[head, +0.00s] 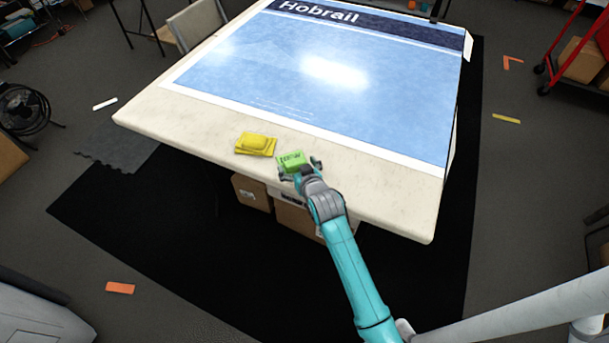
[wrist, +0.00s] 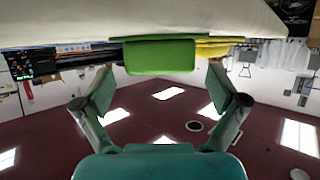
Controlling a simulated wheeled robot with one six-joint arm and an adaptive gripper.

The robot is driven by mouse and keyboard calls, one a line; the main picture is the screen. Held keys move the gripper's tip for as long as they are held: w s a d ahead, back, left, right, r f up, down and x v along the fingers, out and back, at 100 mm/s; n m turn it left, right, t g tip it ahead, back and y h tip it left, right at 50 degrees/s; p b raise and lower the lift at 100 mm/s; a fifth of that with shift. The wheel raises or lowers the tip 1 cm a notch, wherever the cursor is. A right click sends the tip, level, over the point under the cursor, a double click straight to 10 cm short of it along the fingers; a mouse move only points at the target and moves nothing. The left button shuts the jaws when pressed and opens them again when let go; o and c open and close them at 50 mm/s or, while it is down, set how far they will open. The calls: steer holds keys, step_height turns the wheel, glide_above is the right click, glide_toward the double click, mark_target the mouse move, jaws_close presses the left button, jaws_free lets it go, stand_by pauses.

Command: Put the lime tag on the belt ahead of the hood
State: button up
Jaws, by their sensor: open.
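The lime tag (head: 292,160) is a bright green block with dark printing, near the front edge of the pale tabletop. My gripper (head: 300,170) is at that edge, right at the tag in the head view. In the wrist view the tag (wrist: 160,57) is ahead of my gripper (wrist: 160,88), centred between the two spread fingers. The fingers are open, with a gap to the tag on both sides. I cannot make out a belt or a hood in either view.
The table (head: 190,125) carries a large blue sheet (head: 310,75) marked "Hobrail". A yellow item (head: 256,144) lies just left of the tag. Cardboard boxes (head: 252,193) stand under the front edge. A fan (head: 24,108) is at left, a red cart (head: 572,50) at right.

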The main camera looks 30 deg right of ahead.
steer(key=v, duration=0.9)
steer(key=shift+f, duration=0.1)
steer(key=s+a+f, duration=0.2)
steer(key=s+a, duration=0.1)
steer(key=s, duration=0.7)
steer(key=s+a+f, duration=0.1)
steer(key=s+a, duration=0.1)
steer(key=s, duration=0.8)
steer(key=s+a+r+n+y, duration=0.1)
steer(key=s+r, duration=0.3)
steer(key=s, duration=0.6)
steer(key=s+a+r+t+y, duration=0.1)
steer(key=s+r, duration=0.4)
steer(key=s, duration=0.5)
steer(key=shift+a+r+n+t, duration=0.15)
steer(key=shift+a+n+t, duration=0.15)
steer(key=shift+a+n, duration=0.1)
steer(key=shift+o, duration=0.4)
steer(key=shift+s+r, duration=0.3)
steer(key=shift+s, duration=0.05)
